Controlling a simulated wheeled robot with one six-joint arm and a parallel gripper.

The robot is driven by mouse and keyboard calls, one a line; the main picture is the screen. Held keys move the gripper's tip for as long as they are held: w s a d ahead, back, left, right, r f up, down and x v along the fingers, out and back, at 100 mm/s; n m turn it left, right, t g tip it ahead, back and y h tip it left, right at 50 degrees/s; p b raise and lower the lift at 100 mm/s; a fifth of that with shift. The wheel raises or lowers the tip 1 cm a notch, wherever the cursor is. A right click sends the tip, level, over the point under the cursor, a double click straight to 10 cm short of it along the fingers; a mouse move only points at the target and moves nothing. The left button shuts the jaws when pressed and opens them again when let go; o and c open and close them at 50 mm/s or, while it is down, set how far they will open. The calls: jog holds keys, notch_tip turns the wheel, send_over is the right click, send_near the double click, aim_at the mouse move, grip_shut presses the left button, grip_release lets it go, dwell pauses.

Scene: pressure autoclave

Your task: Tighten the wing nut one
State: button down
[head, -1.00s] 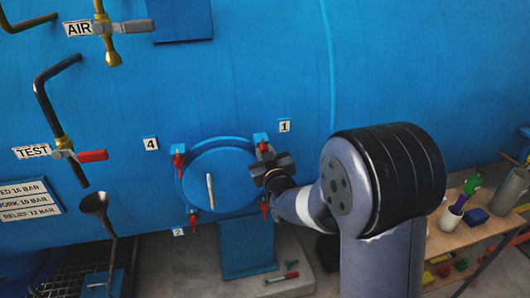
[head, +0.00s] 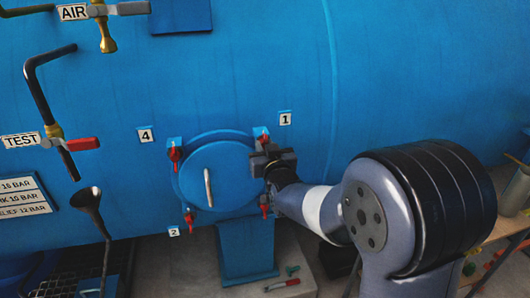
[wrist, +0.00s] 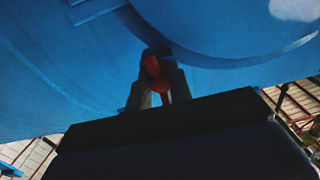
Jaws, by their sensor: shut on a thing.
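The round blue door (head: 225,180) on the blue vessel has red wing nuts around its rim. Wing nut one (head: 263,137) is red and sits at the door's upper right, by the label 1 (head: 285,119). My gripper (head: 262,156) is at this nut, and its dark body hides part of it in the head view. In the wrist view my gripper (wrist: 157,88) is shut on the red wing nut (wrist: 153,67), with a finger on either side. The nut's exact turn angle is hard to tell.
Other red wing nuts sit at the upper left (head: 174,154), lower left (head: 189,217) and lower right (head: 265,210). A pale handle (head: 208,188) stands out from the door. A TEST valve (head: 80,145) and a funnel (head: 89,207) are at left.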

jog(key=c, duration=1.3)
grip_release()
jog(key=shift+s, duration=0.1)
jog(key=b+v, duration=0.3)
jog(key=v, duration=0.7)
jog(key=shift+s+d, duration=0.1)
jog(key=shift+s, duration=0.2)
jog(key=p+x, duration=0.3)
jog(key=x, duration=0.8)
jog(key=shift+s, duration=0.1)
